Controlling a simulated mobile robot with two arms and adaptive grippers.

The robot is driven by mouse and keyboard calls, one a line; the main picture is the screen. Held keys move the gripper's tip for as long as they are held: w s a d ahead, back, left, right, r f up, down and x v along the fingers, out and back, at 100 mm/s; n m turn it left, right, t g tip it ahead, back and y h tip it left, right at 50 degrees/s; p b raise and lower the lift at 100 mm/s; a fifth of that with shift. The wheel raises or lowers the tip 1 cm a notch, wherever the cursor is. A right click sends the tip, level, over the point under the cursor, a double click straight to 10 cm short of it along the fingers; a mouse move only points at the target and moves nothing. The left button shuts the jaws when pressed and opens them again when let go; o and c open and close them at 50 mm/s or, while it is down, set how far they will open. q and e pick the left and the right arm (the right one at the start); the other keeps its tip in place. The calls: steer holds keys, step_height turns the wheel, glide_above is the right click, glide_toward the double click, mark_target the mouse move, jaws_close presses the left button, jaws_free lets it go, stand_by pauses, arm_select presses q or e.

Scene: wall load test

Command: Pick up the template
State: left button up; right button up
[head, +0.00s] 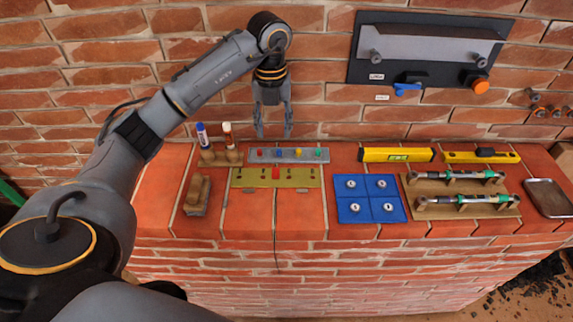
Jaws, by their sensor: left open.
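A flat olive-yellow plate (248,178) with a red knob in its middle and several small dark marks lies on the brick ledge; it looks like the template. A grey strip (268,155) with several coloured knobs lies directly behind it. My left gripper (273,134) points down with its fingers apart and empty. In the picture it is just above the grey strip, in front of the brick wall and apart from both plates. My right gripper is not in view.
Markers in a wooden block (222,158) and a brush (197,194) are left of the plate. A blue mat (369,198), yellow levels (396,154), a wooden rack (440,190) and a metal tray (548,198) are right. A dark panel (432,75) hangs on the wall.

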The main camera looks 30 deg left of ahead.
mark_target(276, 170)
arm_select(q)
steer(key=f, duration=0.2)
steer(key=s+f+p, duration=0.1)
steer(key=f, duration=0.3)
steer(key=shift+s+f+p, duration=0.25)
steer(key=shift+s+p, duration=0.1)
steer(key=f+p, duration=0.1)
steer(key=d+f+p, duration=0.1)
steer(key=f, duration=0.1)
step_height(276, 170, down, 2)
steer(key=shift+w+f+p, duration=0.1)
steer(key=shift+f+p, duration=0.15)
steer(key=shift+p, duration=0.05)
steer(key=shift+f, duration=0.35)
steer(key=shift+c, duration=0.4)
steer(key=c, duration=0.7)
jaws_close()
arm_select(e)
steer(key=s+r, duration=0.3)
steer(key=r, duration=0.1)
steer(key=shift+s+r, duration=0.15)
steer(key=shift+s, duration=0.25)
